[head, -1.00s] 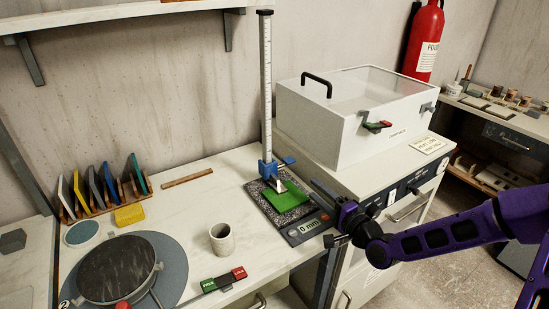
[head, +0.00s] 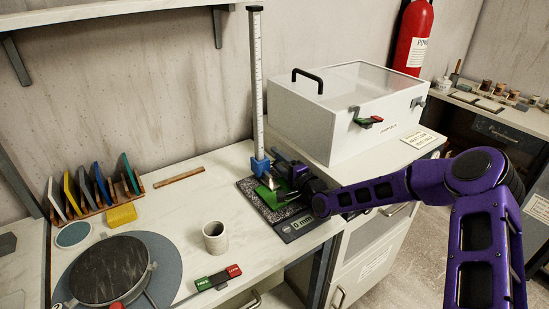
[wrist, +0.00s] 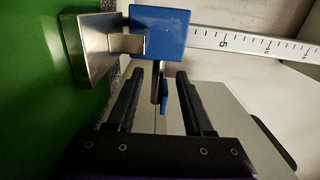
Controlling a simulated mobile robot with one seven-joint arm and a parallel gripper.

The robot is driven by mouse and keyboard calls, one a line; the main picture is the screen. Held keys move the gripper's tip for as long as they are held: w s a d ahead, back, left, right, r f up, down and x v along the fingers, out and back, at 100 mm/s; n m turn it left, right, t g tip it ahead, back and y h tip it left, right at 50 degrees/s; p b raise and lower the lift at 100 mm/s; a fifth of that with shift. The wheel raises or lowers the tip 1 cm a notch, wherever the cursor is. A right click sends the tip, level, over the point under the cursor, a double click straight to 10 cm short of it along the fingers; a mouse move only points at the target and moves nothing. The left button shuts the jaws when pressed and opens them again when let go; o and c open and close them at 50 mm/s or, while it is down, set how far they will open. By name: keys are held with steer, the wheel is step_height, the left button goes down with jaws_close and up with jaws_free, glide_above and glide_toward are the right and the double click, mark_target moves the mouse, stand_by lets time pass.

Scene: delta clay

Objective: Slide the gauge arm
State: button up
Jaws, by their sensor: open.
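The height gauge stands on a dark speckled base with a green plate (head: 268,197) on it. Its white scale column (head: 256,75) rises behind. The blue gauge arm (head: 259,165) sits low on the column, and in the wrist view the blue block (wrist: 160,33) carries a metal jaw (wrist: 90,48) close to the green plate. A thin blue-tipped lever (wrist: 164,97) sticks out from the block toward me. My gripper (wrist: 156,85) is open, its two dark fingers on either side of this lever, apart from it. In the head view my gripper (head: 285,175) is beside the gauge, partly hiding it.
A display reading 0 mm (head: 297,225) is at the base's front. A white cabinet box (head: 305,130) with a lidded top stands right behind. A cup (head: 215,237), a green-red switch bar (head: 218,278) and a round dark plate (head: 112,268) lie left.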

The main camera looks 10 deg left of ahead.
steer(key=shift+x, duration=0.8)
steer(key=shift+c, duration=0.4)
jaws_close()
stand_by(0.6)
